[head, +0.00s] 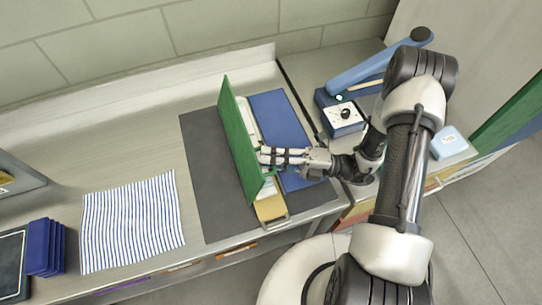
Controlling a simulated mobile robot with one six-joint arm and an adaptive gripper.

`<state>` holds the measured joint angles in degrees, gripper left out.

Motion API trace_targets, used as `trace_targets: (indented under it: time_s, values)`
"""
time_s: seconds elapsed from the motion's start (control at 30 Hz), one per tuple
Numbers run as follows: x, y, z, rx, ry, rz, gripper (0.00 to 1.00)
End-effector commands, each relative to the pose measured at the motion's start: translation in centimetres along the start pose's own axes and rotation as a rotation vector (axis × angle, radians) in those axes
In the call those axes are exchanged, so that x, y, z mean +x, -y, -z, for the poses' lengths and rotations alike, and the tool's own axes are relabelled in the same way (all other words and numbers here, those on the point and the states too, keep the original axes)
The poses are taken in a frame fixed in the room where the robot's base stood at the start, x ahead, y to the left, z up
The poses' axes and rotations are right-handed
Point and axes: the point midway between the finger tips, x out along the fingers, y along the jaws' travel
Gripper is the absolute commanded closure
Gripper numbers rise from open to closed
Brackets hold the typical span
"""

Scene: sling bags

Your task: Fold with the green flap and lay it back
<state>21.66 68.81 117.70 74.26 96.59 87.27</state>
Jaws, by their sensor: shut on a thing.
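The green flap (236,137) stands nearly upright on a dark grey mat (203,150) on the metal bench in the head view. To its right lies a flat blue panel (270,110). A pale strip shows between them, and a yellow piece (270,208) shows at the near end. My gripper (264,157) reaches in from the right, over the blue panel, and is shut on the green flap near its near end. The fingers hide part of the flap and of the blue panel.
A striped cloth (130,222) lies left of the mat. Dark blue folded items (45,248) sit at far left. The bench's back left is clear.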

Motion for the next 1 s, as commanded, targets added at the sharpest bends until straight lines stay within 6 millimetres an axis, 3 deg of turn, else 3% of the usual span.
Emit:
trace_targets:
  time_s: [0.6,1.0]
  values:
    - [0.1,-0.1,0.0,-0.001,0.000,0.003,1.00]
    - [1.4,-0.8,0.6,-0.041,0.000,0.098,1.00]
